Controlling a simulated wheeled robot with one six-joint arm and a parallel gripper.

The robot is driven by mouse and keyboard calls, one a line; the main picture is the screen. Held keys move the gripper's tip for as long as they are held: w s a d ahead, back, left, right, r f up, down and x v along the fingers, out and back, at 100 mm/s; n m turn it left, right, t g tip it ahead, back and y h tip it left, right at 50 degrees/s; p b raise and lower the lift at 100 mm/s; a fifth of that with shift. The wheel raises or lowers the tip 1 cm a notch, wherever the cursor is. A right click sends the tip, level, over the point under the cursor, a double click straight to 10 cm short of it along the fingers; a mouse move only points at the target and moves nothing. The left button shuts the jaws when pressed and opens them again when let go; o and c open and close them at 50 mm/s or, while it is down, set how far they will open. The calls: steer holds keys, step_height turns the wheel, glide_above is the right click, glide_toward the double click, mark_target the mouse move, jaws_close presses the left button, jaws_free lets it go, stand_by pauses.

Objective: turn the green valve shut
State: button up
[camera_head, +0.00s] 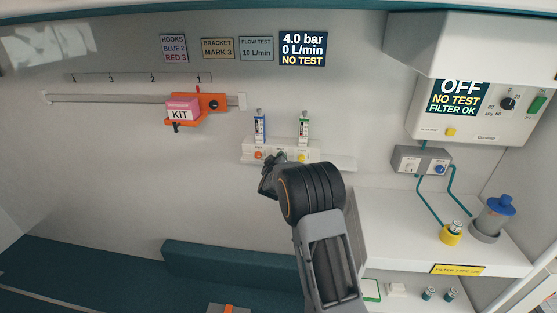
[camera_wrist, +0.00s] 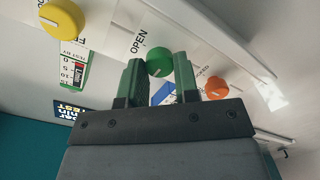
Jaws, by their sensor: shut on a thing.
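The green valve (camera_wrist: 159,62) is a round green knob on a pale panel, seen in the wrist view. The word OPEN is printed beside it on the left. My gripper (camera_wrist: 159,72) has its two green-padded fingers on either side of the knob and is shut on it. In the head view my gripper (camera_head: 270,178) is at the panel between the orange and yellow knobs and hides the green valve. Which way the knob points is too small to tell.
Two flowmeters, blue-marked (camera_head: 260,127) and green-marked (camera_head: 304,128), stand above the panel. A display (camera_head: 303,49) reads 4.0 bar, 0 L/min, NO TEST. A worktop (camera_head: 395,225) lies to the right.

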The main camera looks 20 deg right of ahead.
steer(key=o, duration=0.9)
steer(key=b+v, duration=0.2)
steer(key=v, duration=1.1)
steer(key=shift+s+a+r, duration=0.1)
steer(key=shift+s+a, duration=0.15)
steer(key=shift+s, duration=0.05)
